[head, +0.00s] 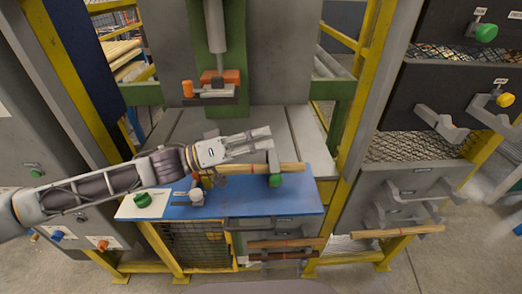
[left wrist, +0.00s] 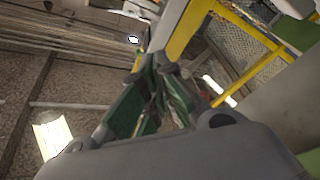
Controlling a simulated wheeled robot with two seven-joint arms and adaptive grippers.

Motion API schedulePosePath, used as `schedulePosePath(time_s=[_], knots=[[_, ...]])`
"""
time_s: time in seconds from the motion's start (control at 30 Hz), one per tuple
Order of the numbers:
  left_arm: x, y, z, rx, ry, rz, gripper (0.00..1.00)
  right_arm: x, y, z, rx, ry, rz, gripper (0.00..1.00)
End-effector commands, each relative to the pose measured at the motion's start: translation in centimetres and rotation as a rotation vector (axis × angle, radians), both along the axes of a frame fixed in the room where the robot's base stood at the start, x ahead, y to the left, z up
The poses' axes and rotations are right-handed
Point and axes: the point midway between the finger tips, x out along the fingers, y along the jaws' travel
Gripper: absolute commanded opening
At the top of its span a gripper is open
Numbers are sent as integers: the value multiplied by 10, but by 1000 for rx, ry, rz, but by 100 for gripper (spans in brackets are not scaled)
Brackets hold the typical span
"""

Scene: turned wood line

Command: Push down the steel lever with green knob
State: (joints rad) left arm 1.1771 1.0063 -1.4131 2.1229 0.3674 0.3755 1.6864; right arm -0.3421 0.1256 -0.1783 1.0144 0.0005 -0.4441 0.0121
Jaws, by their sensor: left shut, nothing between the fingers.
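A green knob (head: 275,180) shows over the right part of the blue bench top. A short grey steel piece, apparently its lever (head: 273,161), rises from it to just below my fingertips. My left gripper (head: 268,138) reaches in from the left above this lever, fingers together and empty. Whether the fingertips touch the lever I cannot tell. In the left wrist view the green-padded fingers (left wrist: 160,85) are close together with nothing visible between them; the knob does not show there. My right gripper is not in view.
A green press column with an orange clamp (head: 232,77) stands behind. Yellow posts flank the bench. Grey handles (head: 442,124) line the right panels.

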Motion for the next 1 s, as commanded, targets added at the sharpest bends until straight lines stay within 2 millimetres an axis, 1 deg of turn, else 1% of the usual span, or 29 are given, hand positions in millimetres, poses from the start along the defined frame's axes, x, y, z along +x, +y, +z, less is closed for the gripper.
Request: schedulePosePath(time_s=[0.1, 0.3, 0.4, 0.87, 1.0], knots=[[-1, 0, 15, -1, -3, -1, 0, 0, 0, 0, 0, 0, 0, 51], [0, 0, 30, 0, -1, 0, 0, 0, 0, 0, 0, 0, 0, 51], [0, 0, 35, 0, 0, 0, 0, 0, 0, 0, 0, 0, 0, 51], [0, 0, 37, 0, 1, 0, 0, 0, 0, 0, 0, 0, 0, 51], [1, 0, 37, -4, -5, 3, 0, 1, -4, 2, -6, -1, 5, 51]])
